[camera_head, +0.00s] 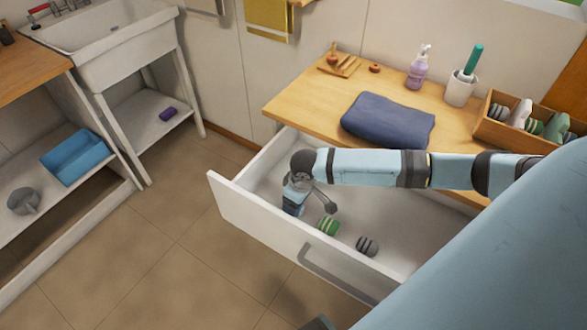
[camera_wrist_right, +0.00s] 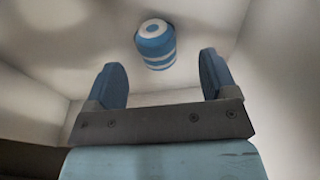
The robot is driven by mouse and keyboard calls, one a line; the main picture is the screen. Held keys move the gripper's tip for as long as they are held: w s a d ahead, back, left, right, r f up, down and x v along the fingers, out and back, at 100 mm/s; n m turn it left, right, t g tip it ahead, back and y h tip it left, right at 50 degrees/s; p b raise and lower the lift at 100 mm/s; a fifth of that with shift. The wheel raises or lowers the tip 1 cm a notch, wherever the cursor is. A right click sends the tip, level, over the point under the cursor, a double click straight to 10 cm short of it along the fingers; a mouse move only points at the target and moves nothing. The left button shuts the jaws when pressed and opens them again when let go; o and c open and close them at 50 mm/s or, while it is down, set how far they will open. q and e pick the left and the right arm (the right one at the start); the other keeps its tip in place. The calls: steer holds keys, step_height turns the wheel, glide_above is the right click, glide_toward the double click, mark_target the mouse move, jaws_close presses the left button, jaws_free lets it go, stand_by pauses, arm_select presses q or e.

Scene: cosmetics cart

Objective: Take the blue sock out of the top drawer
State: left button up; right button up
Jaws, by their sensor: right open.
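The top drawer (camera_head: 240,205) is pulled open below the wooden top. The blue sock, rolled up with white stripes, lies on the drawer floor in the right wrist view (camera_wrist_right: 155,44). It is ahead of my right gripper's fingertips (camera_wrist_right: 161,75), between their lines and apart from them. My right gripper is open and empty, reaching down into the left part of the drawer in the head view (camera_head: 296,205). The blue sock is hidden in the head view. My left gripper is not in view.
A green striped roll (camera_head: 329,225) and a grey striped roll (camera_head: 367,246) lie in the drawer to the right of my gripper. A folded blue cloth (camera_head: 388,121), a lilac pump bottle (camera_head: 418,70) and a wooden organizer (camera_head: 491,129) stand on the top. Drawer walls surround the gripper.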

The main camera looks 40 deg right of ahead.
steer(key=f, duration=0.2)
steer(key=w+f, duration=0.1)
steer(key=f+b, duration=0.1)
steer(key=f, duration=0.1)
steer(key=shift+w+a+f, duration=0.1)
steer(key=shift+w+f, duration=0.25)
steer(key=shift+w, duration=0.05)
steer(key=c, duration=1)
steer(key=shift+r, duration=0.1)
